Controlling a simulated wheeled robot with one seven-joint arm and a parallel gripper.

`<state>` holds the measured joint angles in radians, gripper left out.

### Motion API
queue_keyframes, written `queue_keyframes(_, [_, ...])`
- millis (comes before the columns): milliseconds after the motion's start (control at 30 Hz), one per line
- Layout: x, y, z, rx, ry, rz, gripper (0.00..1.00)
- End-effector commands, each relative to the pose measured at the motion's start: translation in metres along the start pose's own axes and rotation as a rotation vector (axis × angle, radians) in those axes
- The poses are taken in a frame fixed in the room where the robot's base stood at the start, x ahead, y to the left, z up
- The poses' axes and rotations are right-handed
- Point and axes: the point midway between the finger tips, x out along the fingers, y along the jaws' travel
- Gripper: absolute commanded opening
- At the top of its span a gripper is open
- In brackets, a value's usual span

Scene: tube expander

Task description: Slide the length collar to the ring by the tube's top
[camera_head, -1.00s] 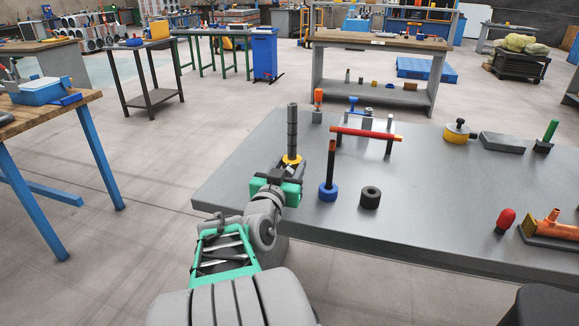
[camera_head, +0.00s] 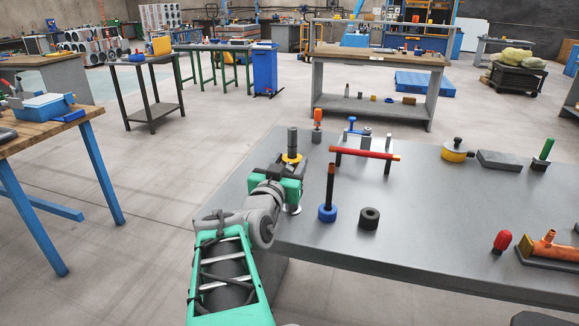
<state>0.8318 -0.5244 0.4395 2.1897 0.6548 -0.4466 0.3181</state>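The yellow length collar (camera_head: 291,158) is around an upright dark grey tube (camera_head: 292,138) near the table's left corner. A short stretch of the tube shows above the collar, with its top free. A faint band crosses this stretch, but the ring's exact place is too small to tell. My gripper (camera_head: 290,168) is at the collar from the near side and appears shut on it; the fingertips are partly hidden. Below my gripper, a pale round foot (camera_head: 293,209) shows on the table.
A red bar (camera_head: 364,153) on posts and an orange-handled tool (camera_head: 317,126) are behind. The grey table (camera_head: 430,220) is clear at centre right.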

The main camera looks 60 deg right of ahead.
Motion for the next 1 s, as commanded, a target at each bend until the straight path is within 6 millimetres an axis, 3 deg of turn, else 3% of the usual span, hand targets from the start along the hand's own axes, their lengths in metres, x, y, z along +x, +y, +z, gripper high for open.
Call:
queue_keyframes(200, [0.0, 0.0, 0.002, -0.002, -0.005, 0.0, 0.67])
queue_keyframes(567, [0.0, 0.0, 0.006, -0.003, -0.008, 0.001, 0.67])
queue_keyframes(733, [0.0, 0.0, 0.029, -0.005, -0.011, 0.001, 0.67])
queue_keyframes(967, [-0.001, 0.0, 0.084, -0.007, -0.012, 0.0, 0.67])
queue_keyframes(1000, [-0.013, -0.002, 0.075, -0.002, -0.005, -0.006, 0.67])
